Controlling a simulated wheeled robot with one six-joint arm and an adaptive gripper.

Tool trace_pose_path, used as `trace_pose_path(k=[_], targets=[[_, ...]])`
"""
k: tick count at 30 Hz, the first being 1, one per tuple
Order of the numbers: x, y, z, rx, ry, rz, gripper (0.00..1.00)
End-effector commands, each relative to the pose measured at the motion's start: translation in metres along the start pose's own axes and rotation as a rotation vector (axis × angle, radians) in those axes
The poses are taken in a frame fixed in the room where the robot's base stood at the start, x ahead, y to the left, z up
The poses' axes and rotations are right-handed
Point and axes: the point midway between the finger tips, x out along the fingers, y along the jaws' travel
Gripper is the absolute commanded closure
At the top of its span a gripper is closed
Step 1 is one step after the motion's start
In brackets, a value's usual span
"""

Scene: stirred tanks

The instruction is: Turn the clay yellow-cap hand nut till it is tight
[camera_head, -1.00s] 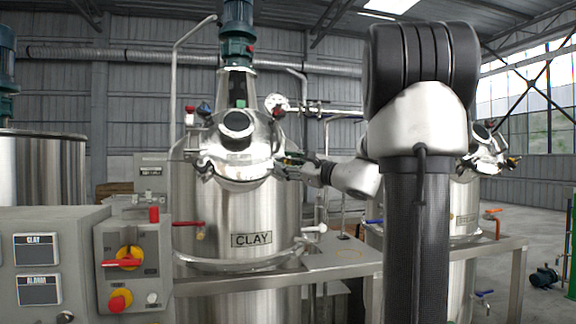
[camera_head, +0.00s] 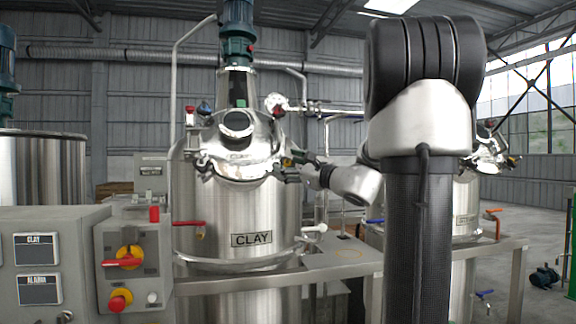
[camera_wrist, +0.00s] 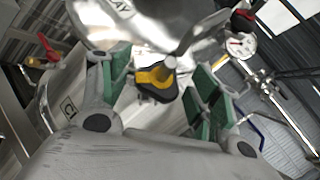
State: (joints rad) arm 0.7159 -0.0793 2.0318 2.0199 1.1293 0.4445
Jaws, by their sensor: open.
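The yellow-cap hand nut (camera_wrist: 157,78) sits at the rim of the steel clay tank's lid, near the middle of the wrist view. It has a yellow cap, a dark body and a pale stud end. My gripper (camera_wrist: 165,88) is open, with one green-padded finger on each side of the nut; I cannot tell whether either finger touches it. In the head view my gripper (camera_head: 286,168) is at the right side of the lid of the clay tank (camera_head: 238,212), and the nut is too small there to make out clearly.
A control box with a red-and-yellow switch (camera_head: 128,258) stands at the front left. A steel frame (camera_head: 350,262) runs beside the tank. A second tank (camera_head: 467,205) is at the right. A gauge (camera_wrist: 241,44) and pipework lie right of the nut in the wrist view.

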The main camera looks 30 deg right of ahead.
Motion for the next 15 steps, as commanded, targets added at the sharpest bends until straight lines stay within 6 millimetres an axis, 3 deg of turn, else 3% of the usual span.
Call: trace_pose_path(k=[15], targets=[[-0.101, -0.001, 0.000, -0.002, 0.002, -0.004, 0.37]])
